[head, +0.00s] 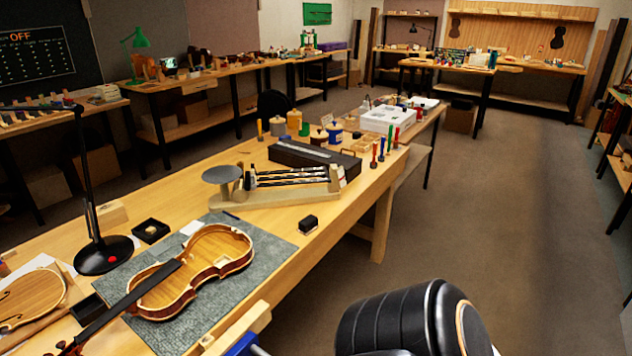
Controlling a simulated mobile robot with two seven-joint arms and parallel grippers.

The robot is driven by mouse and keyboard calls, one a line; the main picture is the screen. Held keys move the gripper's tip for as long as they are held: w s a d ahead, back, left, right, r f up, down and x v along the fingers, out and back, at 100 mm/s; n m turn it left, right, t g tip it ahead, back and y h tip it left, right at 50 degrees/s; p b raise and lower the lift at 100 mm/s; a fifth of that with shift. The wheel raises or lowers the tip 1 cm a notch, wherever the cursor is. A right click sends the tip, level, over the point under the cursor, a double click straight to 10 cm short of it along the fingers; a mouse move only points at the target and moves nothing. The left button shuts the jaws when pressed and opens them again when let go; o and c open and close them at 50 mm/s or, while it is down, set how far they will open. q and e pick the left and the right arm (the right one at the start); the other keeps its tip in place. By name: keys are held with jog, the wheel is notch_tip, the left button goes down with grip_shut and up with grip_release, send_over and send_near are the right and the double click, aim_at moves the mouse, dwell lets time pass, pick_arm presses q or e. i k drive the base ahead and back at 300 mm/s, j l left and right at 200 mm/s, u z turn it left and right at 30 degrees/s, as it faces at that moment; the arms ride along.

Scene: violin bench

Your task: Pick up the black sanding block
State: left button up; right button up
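A small black block (308,224), which looks like the sanding block, lies on the bare wood of the workbench (341,208). Neither my left nor my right gripper shows in the head view. A large dark rounded part at the bottom right looks like a link of my own arm, well short of the block.
An open violin body (205,269) lies on the grey mat (277,248). A black lamp base (103,255) stands at left. A blue clamp (243,345) is at the front edge. Open floor (480,230) lies to the right.

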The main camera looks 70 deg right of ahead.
aim_at(306, 226)
jog(key=k+l, duration=0.1)
jog(key=l, duration=0.85)
jog(key=k+l, duration=0.1)
jog(key=l, duration=0.8)
